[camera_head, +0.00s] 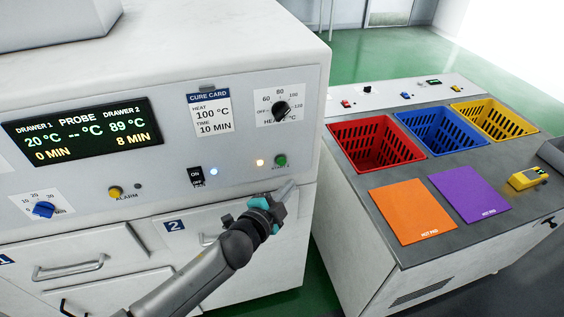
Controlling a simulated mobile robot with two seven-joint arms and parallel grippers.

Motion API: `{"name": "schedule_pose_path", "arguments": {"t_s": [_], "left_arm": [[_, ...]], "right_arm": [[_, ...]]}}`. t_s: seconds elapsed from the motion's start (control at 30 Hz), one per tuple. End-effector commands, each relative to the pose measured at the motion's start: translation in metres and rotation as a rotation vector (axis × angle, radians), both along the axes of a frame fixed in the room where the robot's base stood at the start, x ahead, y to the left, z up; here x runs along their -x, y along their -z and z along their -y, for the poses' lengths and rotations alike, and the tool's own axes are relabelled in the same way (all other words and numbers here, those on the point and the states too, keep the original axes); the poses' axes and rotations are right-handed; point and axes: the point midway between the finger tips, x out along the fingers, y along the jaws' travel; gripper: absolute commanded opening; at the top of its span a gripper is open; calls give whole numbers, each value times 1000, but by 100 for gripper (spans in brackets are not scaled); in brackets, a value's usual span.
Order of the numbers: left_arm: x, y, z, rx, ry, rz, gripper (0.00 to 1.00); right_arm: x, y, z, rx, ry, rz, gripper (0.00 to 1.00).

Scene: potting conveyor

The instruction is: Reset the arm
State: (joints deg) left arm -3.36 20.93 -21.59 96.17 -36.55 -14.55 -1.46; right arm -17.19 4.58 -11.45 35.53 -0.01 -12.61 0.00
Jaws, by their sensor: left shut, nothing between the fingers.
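My left gripper (287,188) is shut and empty. It is raised in front of the white machine (165,190), near the green button (281,160) at the right end of its front panel. I cannot tell whether its tips touch the panel. My left arm (200,273) comes in from the bottom left and crosses in front of drawer 2 (178,238), hiding part of its handle. My right gripper is not in view.
The display (82,133) reads drawer 1 at 20 °C and drawer 2 at 89 °C. A grey-topped bench (365,200) stands at right with red (345,131), blue (408,117) and yellow (470,107) baskets, orange (412,210) and purple (469,195) pads and a yellow device (526,179).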

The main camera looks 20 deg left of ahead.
Motion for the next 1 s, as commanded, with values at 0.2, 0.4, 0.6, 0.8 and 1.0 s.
{"name": "schedule_pose_path", "arguments": {"t_s": [0.2,0.4,0.6,0.8,1.0], "left_arm": [[0,0,0,-1,0,0,0],[1,6,-1,2,-3,-9,0],[20,92,-16,54,-65,-155,0],[76,235,-39,155,-194,-414,0],[161,363,-53,256,-345,-669,0]], "right_arm": [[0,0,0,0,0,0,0],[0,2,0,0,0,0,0],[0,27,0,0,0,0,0],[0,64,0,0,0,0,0],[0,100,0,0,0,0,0]]}}
